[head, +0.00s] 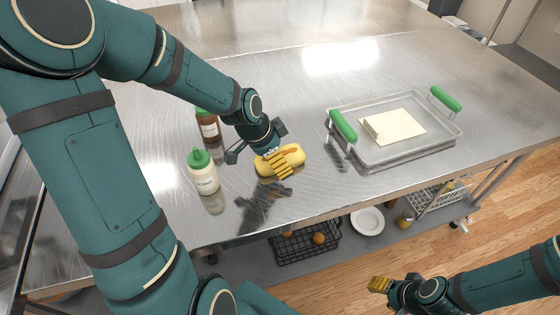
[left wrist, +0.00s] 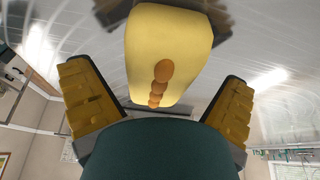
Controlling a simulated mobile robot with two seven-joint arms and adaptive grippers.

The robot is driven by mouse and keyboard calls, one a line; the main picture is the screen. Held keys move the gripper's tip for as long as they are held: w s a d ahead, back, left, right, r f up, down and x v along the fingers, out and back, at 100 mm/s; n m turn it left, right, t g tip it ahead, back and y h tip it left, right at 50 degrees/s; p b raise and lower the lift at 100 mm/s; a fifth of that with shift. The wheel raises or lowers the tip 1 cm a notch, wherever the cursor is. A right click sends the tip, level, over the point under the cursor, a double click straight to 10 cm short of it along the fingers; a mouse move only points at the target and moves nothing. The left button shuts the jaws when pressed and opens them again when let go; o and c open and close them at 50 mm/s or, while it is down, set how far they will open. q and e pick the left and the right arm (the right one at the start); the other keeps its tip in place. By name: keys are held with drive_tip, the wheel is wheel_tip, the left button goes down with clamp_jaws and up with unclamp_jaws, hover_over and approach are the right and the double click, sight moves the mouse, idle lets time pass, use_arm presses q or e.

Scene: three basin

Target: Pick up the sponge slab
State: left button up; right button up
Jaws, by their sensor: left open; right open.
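The sponge slab, a yellow rounded block (head: 294,154), lies on the steel table near its front edge. In the left wrist view the yellow block (left wrist: 168,45) shows a row of orange-brown spots, lying between and beyond the fingers. My left gripper (head: 272,161) is open and low over the slab; its yellow ridged pad hides part of the slab. In the left wrist view gaps show on both sides between slab and fingers (left wrist: 160,103). My right gripper (head: 381,285) is open and empty, off the table's front edge at the bottom right.
A cream bottle with a green cap (head: 204,178) and a brown bottle (head: 208,126) stand left of the slab. A tray with green handles (head: 400,153) holds a pale slab (head: 397,124) to the right. The table's back is clear. A lower shelf holds a black basket (head: 302,245) and white plate (head: 367,220).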

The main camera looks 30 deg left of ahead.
use_arm(q)
drive_tip(key=shift+w+d+f, duration=0.15)
drive_tip(key=shift+d+f, duration=0.05)
drive_tip(key=shift+f, duration=0.35)
drive_tip(key=c, duration=1.3)
drive_tip(key=shift+c, duration=0.2)
